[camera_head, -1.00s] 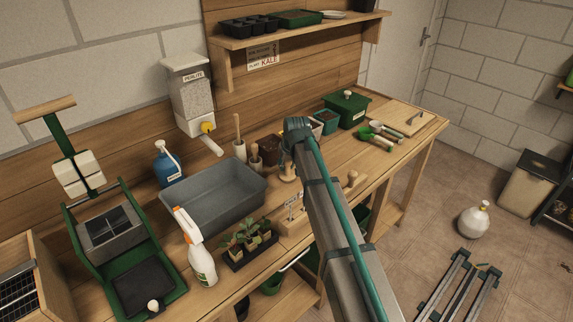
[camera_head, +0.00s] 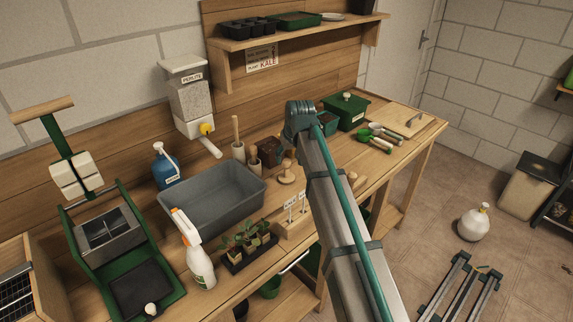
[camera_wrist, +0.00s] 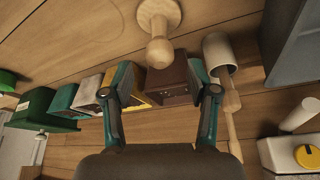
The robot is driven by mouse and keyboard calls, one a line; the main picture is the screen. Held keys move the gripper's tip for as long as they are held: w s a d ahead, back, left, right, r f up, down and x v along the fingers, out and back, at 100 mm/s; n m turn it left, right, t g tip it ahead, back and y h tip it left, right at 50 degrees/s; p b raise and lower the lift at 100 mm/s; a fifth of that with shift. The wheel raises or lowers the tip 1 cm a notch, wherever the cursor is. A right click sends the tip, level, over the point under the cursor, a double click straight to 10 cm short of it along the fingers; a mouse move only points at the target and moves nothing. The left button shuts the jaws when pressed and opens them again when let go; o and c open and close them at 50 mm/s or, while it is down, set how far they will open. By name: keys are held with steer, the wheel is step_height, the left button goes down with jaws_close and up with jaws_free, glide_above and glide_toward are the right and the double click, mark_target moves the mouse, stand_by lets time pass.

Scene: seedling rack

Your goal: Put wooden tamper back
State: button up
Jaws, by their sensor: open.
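A wooden tamper with a round flat base and a knobbed handle stands on the bench; in the wrist view its handle (camera_wrist: 158,35) shows at the top middle, and in the head view it (camera_head: 287,174) stands just left of my arm. My gripper (camera_wrist: 160,100) is open and empty, its two fingers apart; the tamper's knob lies beyond the fingertips, not between them. In the head view the fingers are hidden behind my arm's end. A second wooden knobbed piece (camera_head: 352,178) shows partly beside my arm; I cannot tell what it is.
A grey tub (camera_head: 215,205), a white holder with a wooden stick (camera_head: 238,151) and a brown pot (camera_head: 270,150) stand near the tamper. Seedlings (camera_head: 250,240) and a wooden label block (camera_head: 285,230) are in front. A green box (camera_head: 345,113) stands farther right.

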steer(key=shift+v, duration=2.55)
